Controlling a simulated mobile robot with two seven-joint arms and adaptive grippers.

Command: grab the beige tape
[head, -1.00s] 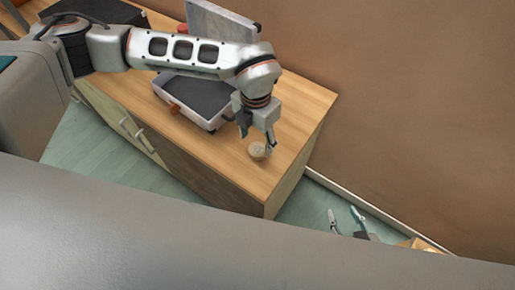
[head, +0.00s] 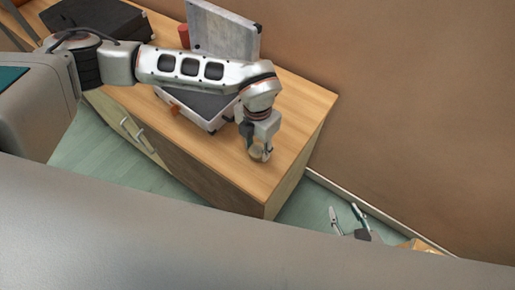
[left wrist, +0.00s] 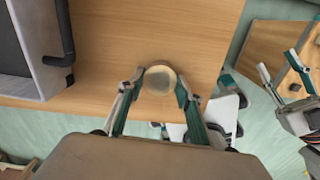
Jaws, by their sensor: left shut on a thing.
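The beige tape (left wrist: 160,78) is a round roll lying on the wooden cabinet top (left wrist: 120,45), near its edge. It also shows small and partly covered in the head view (head: 257,154). My left gripper (left wrist: 161,84) has a finger on each side of the roll and is shut on it. It also shows in the head view (head: 260,156), low over the right part of the cabinet top. My right gripper (head: 346,217) is open and empty, beyond the cabinet's edge; it also shows in the left wrist view (left wrist: 281,72).
An open grey case (head: 222,30) with a dark lining stands behind my left arm. A black case (head: 97,18) and a red cylinder (head: 184,36) are further left. A brown wall (head: 420,110) borders the cabinet. The cabinet top right of the gripper is clear.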

